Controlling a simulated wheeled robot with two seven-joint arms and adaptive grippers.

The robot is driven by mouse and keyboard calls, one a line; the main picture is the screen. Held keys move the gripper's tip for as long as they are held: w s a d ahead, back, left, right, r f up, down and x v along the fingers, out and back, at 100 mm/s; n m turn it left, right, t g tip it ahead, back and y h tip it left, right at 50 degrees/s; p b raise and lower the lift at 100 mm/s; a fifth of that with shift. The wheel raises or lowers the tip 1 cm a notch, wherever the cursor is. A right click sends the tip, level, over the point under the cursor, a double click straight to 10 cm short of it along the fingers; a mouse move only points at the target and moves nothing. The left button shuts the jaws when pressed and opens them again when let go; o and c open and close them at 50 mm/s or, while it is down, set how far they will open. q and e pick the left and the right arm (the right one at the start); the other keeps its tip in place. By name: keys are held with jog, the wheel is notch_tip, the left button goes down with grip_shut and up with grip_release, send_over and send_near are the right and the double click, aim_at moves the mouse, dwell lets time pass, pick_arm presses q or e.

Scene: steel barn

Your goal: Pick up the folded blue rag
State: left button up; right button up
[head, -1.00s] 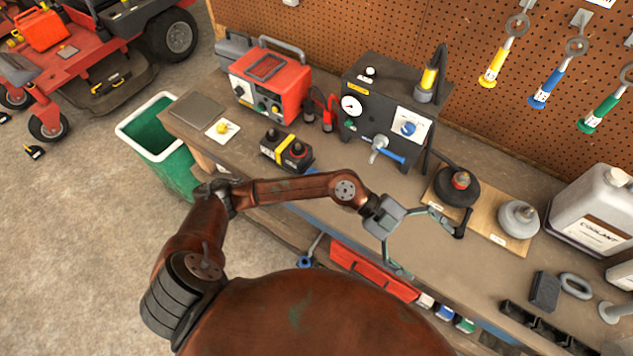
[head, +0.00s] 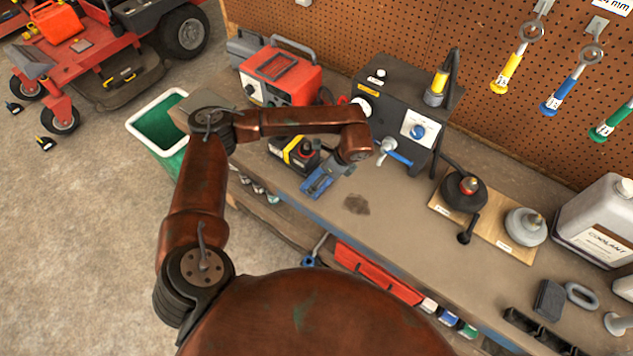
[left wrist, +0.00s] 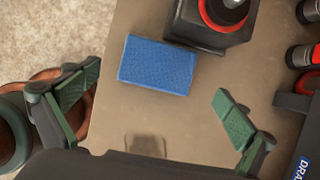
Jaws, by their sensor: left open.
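My right gripper is not in view.
A red charger (head: 280,75) and a black gauge box (head: 410,115) stand behind. A green bin (head: 160,130) stands at the bench's left end. Red-collared clamps (left wrist: 305,55) lie right in the wrist view.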

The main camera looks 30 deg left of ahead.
pick_arm(q)
jog(key=x, duration=0.4)
jog(key=shift+s+a, duration=0.1)
jog(key=shift+a, duration=0.1)
jog(key=shift+r, duration=0.1)
jog(key=shift+c, duration=0.5)
jog(key=c, duration=1.1)
jog(key=shift+r, duration=0.1)
jog(key=shift+c, duration=0.4)
jog(key=shift+r, duration=0.6)
jog(key=s+d+r, duration=0.3)
jog(key=d+r, duration=0.8)
jog(key=d, duration=0.2)
jog(key=shift+d+r+b, duration=0.3)
jog(key=shift+d+b, duration=0.05)
jog(key=shift+d, duration=0.05)
